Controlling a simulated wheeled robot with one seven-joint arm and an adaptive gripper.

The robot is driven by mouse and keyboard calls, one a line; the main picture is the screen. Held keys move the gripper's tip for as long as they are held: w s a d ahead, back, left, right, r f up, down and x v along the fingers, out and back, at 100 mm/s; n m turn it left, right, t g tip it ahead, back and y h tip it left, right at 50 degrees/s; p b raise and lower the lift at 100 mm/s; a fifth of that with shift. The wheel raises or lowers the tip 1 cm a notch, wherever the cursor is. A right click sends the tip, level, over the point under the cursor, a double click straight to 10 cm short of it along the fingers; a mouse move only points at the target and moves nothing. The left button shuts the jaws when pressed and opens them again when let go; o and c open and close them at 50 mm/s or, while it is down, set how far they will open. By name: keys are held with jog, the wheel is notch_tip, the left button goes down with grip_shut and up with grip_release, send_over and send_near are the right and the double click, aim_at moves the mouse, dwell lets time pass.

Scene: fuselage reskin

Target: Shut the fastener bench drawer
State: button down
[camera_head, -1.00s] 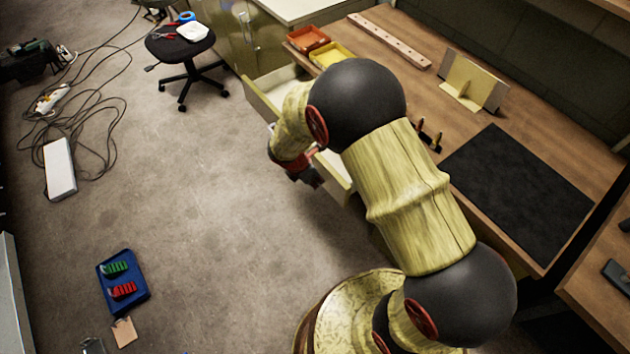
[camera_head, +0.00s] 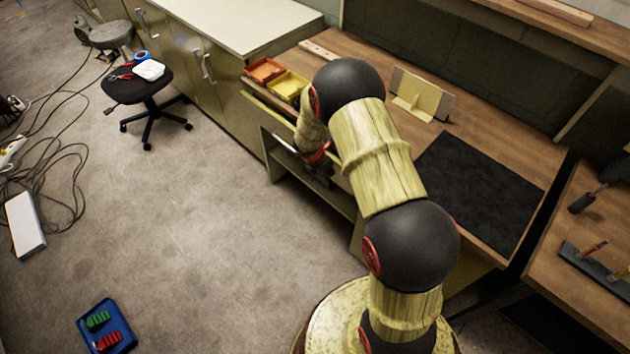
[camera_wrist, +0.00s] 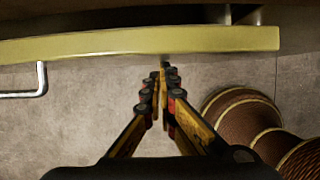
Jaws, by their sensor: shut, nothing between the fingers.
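The fastener bench drawer shows in the wrist view as a pale yellow-green front (camera_wrist: 130,42) across the top, with a metal bar handle (camera_wrist: 38,82) at left. A narrow dark gap shows behind the front at the upper right, so it stands slightly out. In the head view the drawer's pale edge (camera_head: 272,108) lies close under the bench top; my arm hides much of it. My gripper (camera_wrist: 165,68) is shut and empty, its tips at the drawer front, right of the handle. I cannot tell if they touch. In the head view my gripper (camera_head: 318,165) is partly hidden.
The wooden bench top (camera_head: 440,115) holds an orange bin (camera_head: 264,70), a yellow bin (camera_head: 288,86) and a black mat (camera_head: 480,190). A stool (camera_head: 138,85) stands at left. A blue tray (camera_head: 106,328) lies on the floor.

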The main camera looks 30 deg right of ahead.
aim_at(333, 180)
jog(key=shift+w+d+p, duration=0.2)
jog(key=shift+w+d, duration=0.05)
jog(key=shift+d, duration=0.6)
jog(key=shift+w+d+p, duration=0.2)
jog(key=shift+w+d, duration=0.05)
jog(key=shift+d, duration=0.55)
jog(key=shift+a, duration=0.1)
